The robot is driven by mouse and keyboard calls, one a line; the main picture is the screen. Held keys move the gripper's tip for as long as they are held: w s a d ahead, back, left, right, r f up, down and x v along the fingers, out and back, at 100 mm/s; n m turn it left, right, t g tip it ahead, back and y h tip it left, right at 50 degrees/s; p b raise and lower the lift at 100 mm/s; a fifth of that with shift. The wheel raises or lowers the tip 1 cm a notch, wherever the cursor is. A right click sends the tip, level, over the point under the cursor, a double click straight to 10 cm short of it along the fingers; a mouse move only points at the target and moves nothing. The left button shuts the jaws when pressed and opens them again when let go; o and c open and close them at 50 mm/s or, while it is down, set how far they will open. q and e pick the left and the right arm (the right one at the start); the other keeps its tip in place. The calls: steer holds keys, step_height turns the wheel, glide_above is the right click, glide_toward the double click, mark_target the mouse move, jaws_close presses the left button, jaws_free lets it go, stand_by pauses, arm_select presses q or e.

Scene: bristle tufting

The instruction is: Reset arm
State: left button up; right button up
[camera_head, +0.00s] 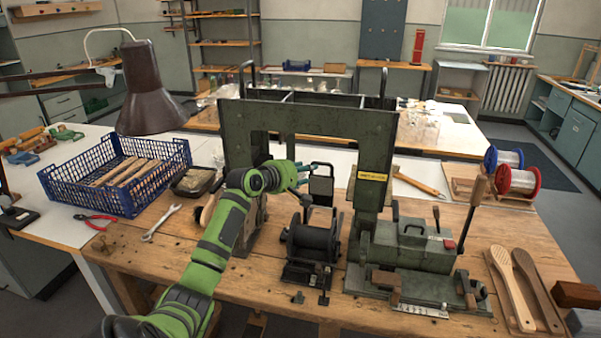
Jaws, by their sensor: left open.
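My left arm, green and black, reaches up from the bottom of the head view. My left gripper (318,170) is at the opening of the dark green tufting machine (237,130), above the black spool unit (313,243). The gripper is open, small in the picture, and I see nothing held between its fingers. I cannot tell whether it touches the machine. My right arm and gripper are not in view.
A blue crate (123,212) with wooden handles, a brown lamp (147,95), red pliers (96,218) and a wrench (161,222) are on the left. Wooden brush bodies (511,290) lie at right, with wire spools (518,181) behind. The bench front left is clear.

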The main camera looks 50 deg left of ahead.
arm_select(q)
steer(key=shift+s+d+r, duration=0.1)
steer(key=shift+s+r, duration=0.1)
steer(key=shift+s, duration=0.3)
